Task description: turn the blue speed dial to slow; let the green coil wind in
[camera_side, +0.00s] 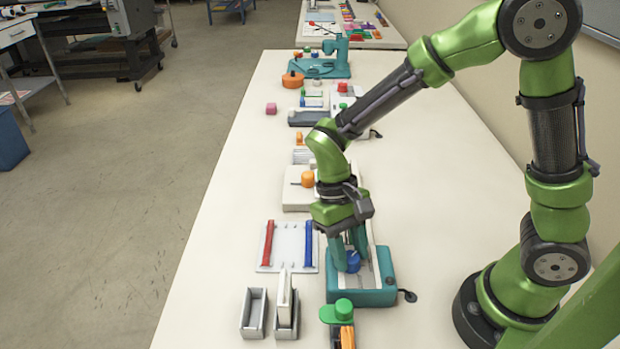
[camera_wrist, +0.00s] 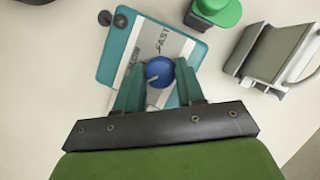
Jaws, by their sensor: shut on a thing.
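The blue speed dial (camera_side: 354,261) sits on the teal machine (camera_side: 375,297) with a pale top, in the side view. In the wrist view the blue dial (camera_wrist: 159,68) has a light pointer line toward its lower left. I cannot make out a green coil for sure.
A green-capped object (camera_side: 343,309) stands just in front of the machine. Grey trays (camera_side: 254,313) and a white board (camera_side: 289,246) with red and blue bars lie to the left. More devices line the bench behind. The bench right of the machine is mostly clear.

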